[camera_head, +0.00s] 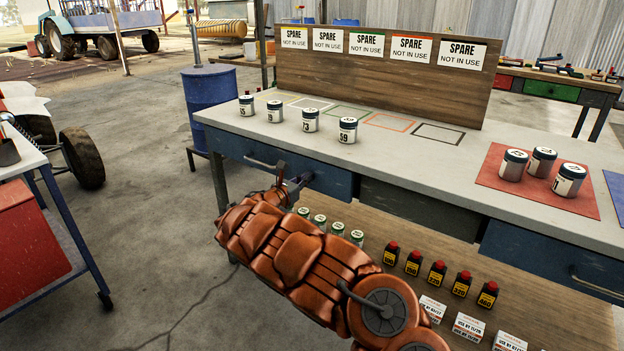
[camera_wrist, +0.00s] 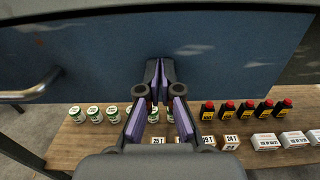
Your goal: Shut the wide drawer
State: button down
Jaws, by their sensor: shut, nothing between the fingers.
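A blue drawer front (camera_head: 335,183) sits under the left part of the workbench, with a metal bar handle (camera_head: 262,163). Its face fills the upper part of the wrist view (camera_wrist: 220,45), with the handle (camera_wrist: 32,90) at the left. Whether it is fully flush with the bench cannot be told. My gripper (camera_head: 302,182) is shut and empty, pointing at the drawer face to the right of the handle. In the wrist view its fingertips (camera_wrist: 161,68) overlap the lower face; they look very close to it or touching. Part of the drawer is hidden behind my arm.
The bench top (camera_head: 400,160) holds labelled jars, several on a red mat (camera_head: 535,186). Another blue drawer (camera_head: 555,262) is at the right. A lower shelf (camera_head: 400,285) below holds bottles, jars and boxes. A blue barrel (camera_head: 212,105) stands at the left.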

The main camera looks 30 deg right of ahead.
jog(key=shift+s+d+r, duration=0.1)
jog(key=shift+d+r, duration=0.05)
jog(key=shift+d, duration=0.25)
jog(key=shift+a, duration=0.1)
jog(key=p+v, duration=0.2)
jog(key=v, duration=1.2)
jog(key=s+d+r+m+g, duration=0.65)
jog(key=s+d+m, duration=0.2)
jog(key=s, duration=0.25)
jog(key=s+d+r+m+g+y, duration=0.15)
jog(key=s+m, duration=0.25)
jog(key=s, duration=0.4)
jog(key=s+d+m+g+y, duration=0.2)
jog(key=s+m+g, duration=0.1)
jog(key=s, duration=0.5)
jog(key=s+a+f+m+y, duration=0.4)
jog(key=s+a+y, duration=0.2)
jog(key=s+a, duration=0.55)
jog(key=s+a+f+m+y, duration=0.4)
jog(key=s+a+y, duration=0.3)
jog(key=s+a, duration=0.45)
notch_tip(320, 180, up, 24)
jog(key=s+t+p, duration=0.1)
jog(key=p, duration=2.1)
jog(key=shift+s+d+r+p, duration=0.2)
jog(key=shift+d+p, duration=0.1)
jog(key=shift+d, duration=0.2)
